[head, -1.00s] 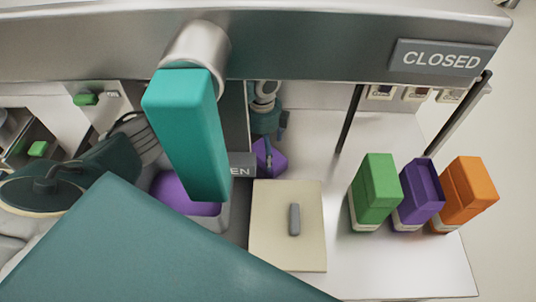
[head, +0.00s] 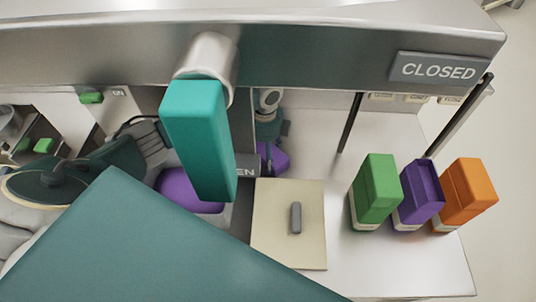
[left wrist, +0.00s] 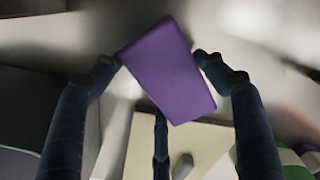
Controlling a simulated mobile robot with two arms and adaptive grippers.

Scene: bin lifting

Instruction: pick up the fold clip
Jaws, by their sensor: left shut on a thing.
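My left gripper (head: 270,138) is partly hidden behind my teal arm link in the head view. Its dark fingers point down at a purple block (head: 275,159), whose left side is hidden. In the left wrist view my left gripper (left wrist: 160,75) is shut on the purple block (left wrist: 168,72), which is tilted between the fingers. No part is labelled as a fold clip; I cannot tell whether this block is it. A small grey bar (head: 295,217) lies on a beige board (head: 275,248), nearer the camera than the gripper. My right gripper is not in view.
Green (head: 376,190), purple (head: 418,192) and orange (head: 467,192) cartons stand in a row at the right. A grey bin with purple inside (head: 186,189) is left of the board. A metal beam with a CLOSED sign (head: 438,69) crosses above.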

